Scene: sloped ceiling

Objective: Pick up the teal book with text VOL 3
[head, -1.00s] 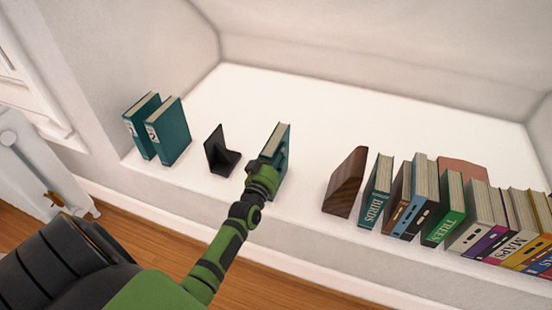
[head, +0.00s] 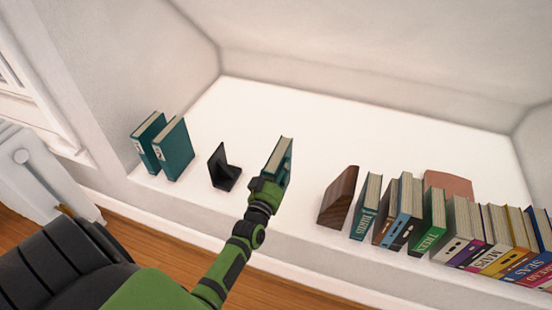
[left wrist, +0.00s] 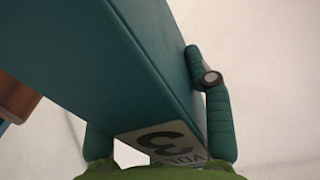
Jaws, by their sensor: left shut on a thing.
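The teal book (head: 281,154) is in my left gripper (head: 277,172), at the front of the white ledge in the head view. In the left wrist view the teal book (left wrist: 95,65) fills much of the picture, and a white label reading "VOL 3" shows on its spine. The fingers of my left gripper (left wrist: 160,125) lie on both sides of the book, shut on it. The book is upright and slightly tilted. I cannot tell for sure whether its lower edge is clear of the ledge. My right gripper is not in view.
Two teal books (head: 174,148) stand at the left end of the ledge (head: 330,130). A black bookend (head: 222,168) stands left of my gripper. A brown wooden bookend (head: 338,197) and a row of mixed books (head: 434,222) stand to the right. The ledge behind is clear.

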